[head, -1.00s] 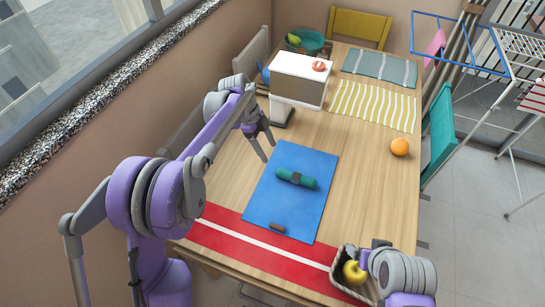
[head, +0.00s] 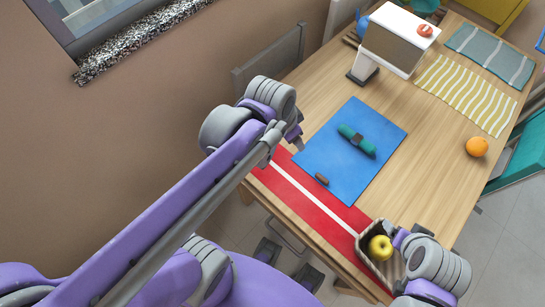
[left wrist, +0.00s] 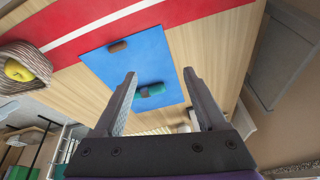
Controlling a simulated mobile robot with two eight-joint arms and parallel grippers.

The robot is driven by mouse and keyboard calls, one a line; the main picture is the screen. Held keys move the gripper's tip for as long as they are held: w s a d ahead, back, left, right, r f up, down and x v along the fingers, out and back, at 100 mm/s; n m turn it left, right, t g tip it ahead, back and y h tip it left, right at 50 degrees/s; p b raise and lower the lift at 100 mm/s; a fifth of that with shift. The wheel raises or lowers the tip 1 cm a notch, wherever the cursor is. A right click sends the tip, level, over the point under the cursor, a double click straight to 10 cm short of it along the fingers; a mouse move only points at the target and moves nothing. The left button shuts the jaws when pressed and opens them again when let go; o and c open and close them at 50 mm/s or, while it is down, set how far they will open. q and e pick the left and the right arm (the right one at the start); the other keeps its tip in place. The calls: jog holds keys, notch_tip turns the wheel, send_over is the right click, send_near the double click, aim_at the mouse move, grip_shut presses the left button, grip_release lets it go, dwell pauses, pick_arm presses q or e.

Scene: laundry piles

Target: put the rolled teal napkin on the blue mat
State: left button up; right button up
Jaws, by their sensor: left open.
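The rolled teal napkin (head: 357,140), with a dark band round its middle, lies on the blue mat (head: 340,172). In the left wrist view the napkin (left wrist: 154,89) lies on the mat (left wrist: 138,62), seen past my fingers. My left gripper (head: 297,138) is left of the mat, mostly hidden by its own arm. In the left wrist view my left gripper (left wrist: 160,75) is open and empty, apart from the napkin. My right gripper (head: 393,237) is by the basket at the lower right; its fingers are too hidden to tell their state.
A small brown item (head: 321,179) lies on the mat's near edge. A red runner (head: 305,190) with a white stripe lies along the table's front. A basket (head: 363,249) holds a yellow apple (head: 381,248). An orange (head: 477,147) sits at right. A white-topped stand (head: 388,45) is behind the mat.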

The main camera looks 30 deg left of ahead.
pick_arm(q)
jog(key=s+a+f+n+t+y, duration=0.1)
jog(key=s+f+n, duration=0.2)
jog(key=s+n, duration=0.2)
jog(key=shift+s+a+f+t, duration=0.25)
jog(key=shift+s+t, duration=0.15)
jog(key=shift+s, duration=0.65)
jog(key=shift+w+r, duration=0.1)
jog(key=shift+r, duration=0.05)
